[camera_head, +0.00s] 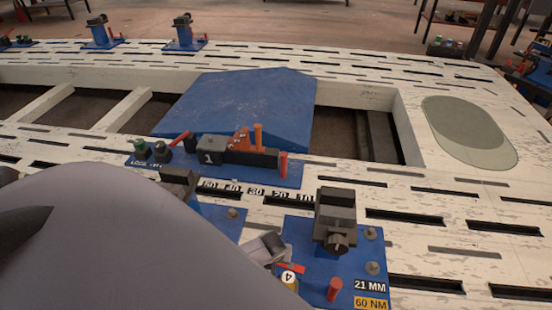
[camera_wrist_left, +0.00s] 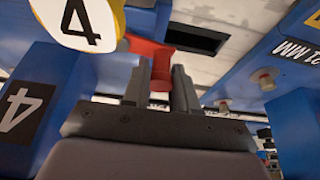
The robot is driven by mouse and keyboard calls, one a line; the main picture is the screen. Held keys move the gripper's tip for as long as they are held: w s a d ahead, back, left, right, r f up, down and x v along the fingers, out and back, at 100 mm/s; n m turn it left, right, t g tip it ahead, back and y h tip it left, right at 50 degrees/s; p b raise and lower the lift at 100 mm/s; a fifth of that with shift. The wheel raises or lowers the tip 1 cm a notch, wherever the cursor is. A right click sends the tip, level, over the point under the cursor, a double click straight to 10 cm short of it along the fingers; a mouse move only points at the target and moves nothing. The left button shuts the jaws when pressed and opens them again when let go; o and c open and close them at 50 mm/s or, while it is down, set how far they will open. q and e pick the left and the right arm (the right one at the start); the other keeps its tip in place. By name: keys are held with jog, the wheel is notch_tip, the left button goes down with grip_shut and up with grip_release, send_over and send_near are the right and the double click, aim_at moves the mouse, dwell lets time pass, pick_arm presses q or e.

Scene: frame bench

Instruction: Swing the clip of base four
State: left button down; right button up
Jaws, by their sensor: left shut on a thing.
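Base four is a blue block low in the middle of the head view, with a round "4" tag (camera_head: 288,278). The tag also shows large in the left wrist view (camera_wrist_left: 76,18). The red clip (camera_wrist_left: 151,52) of base four sits at the fingertips of my left gripper (camera_wrist_left: 160,80), which is shut on it. In the head view only a small red strip of the clip (camera_head: 291,268) shows beside the grey left gripper (camera_head: 268,247). My left arm hides much of base four. My right gripper is in neither view.
A blue plate with a black clamp (camera_head: 335,215), a red peg (camera_head: 334,289) and "21 MM" and "60 NM" labels stands close on the right. The slotted white frame (camera_head: 470,205) is clear at right.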

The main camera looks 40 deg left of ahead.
pick_arm(q)
jog(key=c, duration=0.9)
grip_release()
jog(key=shift+s+d+r+p, duration=0.1)
jog(key=shift+s+r+p, duration=0.05)
jog(key=shift+r+p, duration=0.25)
jog(key=p+v, duration=0.2)
jog(key=v, duration=0.4)
jog(key=shift+r, duration=0.15)
jog(key=shift+s+d+p, duration=0.1)
jog(key=shift+d+p, duration=0.05)
jog(key=shift+p, duration=0.15)
